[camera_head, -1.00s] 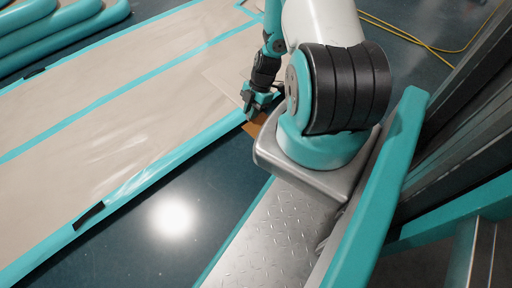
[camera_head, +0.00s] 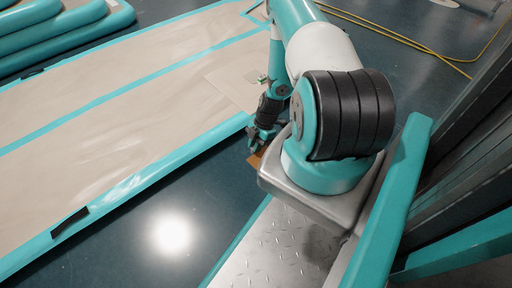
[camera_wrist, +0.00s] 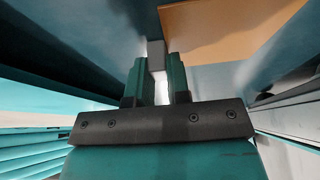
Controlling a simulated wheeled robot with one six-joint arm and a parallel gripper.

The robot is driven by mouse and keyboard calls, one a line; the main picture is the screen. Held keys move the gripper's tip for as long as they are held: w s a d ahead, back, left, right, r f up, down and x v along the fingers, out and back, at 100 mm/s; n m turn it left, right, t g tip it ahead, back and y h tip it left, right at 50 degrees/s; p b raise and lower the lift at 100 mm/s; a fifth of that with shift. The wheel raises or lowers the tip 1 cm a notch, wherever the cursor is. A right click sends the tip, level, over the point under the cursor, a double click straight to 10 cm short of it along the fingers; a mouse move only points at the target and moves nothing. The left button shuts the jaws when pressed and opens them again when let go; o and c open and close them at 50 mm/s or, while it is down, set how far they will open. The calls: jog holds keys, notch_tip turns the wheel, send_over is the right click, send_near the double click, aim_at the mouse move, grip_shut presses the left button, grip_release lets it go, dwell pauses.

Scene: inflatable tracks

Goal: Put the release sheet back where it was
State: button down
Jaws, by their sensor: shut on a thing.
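A flat orange-brown sheet, which I take for the release sheet, shows at the upper right of the wrist view (camera_wrist: 225,28). In the head view a small part of it (camera_head: 257,159) shows just below my gripper, beside my metal deck. My gripper (camera_head: 256,142) points down, low over the gap between the pale track and my deck. Its two teal fingers (camera_wrist: 160,80) are close together around a small grey piece (camera_wrist: 156,54) at the sheet's edge. Whether this piece is part of the sheet is hard to tell. Most of the sheet is hidden in the head view.
The beige track (camera_head: 110,100) with teal edges lies left of my arm. A thin pale square panel (camera_head: 232,84) lies on it. Teal inflated tubes (camera_head: 60,35) are at the upper left. A yellow cable (camera_head: 400,38) crosses the floor at the back. Dark floor (camera_head: 150,200) is free in front.

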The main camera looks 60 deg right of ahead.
jog(key=c, duration=1.1)
grip_release()
jog(key=shift+r, duration=0.1)
jog(key=p+v, duration=0.8)
jog(key=v, duration=0.4)
jog(key=shift+d, duration=0.1)
